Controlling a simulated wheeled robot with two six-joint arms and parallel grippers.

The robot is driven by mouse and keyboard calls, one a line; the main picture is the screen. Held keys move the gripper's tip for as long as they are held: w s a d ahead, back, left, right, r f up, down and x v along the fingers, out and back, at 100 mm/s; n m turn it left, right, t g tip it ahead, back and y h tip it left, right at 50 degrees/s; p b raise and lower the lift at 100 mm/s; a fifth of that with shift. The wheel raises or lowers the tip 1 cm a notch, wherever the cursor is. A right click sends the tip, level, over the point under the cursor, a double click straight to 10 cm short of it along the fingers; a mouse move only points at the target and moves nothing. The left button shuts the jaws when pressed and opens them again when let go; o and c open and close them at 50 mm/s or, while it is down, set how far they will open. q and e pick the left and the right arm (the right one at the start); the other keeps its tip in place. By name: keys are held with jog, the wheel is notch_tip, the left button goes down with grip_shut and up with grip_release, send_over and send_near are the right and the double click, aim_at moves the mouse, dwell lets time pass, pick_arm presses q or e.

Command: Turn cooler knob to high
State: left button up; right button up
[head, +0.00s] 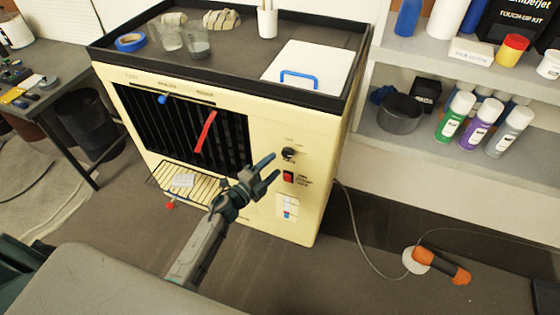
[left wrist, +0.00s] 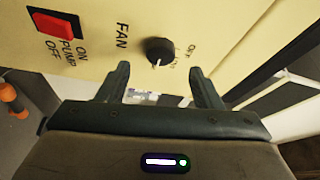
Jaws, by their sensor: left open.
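The cooler (head: 268,128) is a cream box with a dark grille on its front. Its black fan knob (head: 288,152) sits at the upper right of the front panel, and it also shows in the left wrist view (left wrist: 158,52) with a white pointer mark. My left gripper (head: 268,168) is open in front of the panel, just below and left of the knob in the head view. In the left wrist view its fingers (left wrist: 162,80) stand apart on either side, with the knob between and beyond them. I cannot tell any contact. My right gripper is not in view.
A red pump switch (head: 288,177) is below the knob, and it shows in the left wrist view (left wrist: 55,22). A red strip (head: 206,132) hangs at the grille. A shelf with spray cans (head: 455,117) stands at right. An orange-handled tool (head: 442,264) lies on the floor.

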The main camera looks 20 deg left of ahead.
pick_arm(q)
jog(key=shift+b+v, duration=0.55)
jog(key=shift+v, duration=2.2)
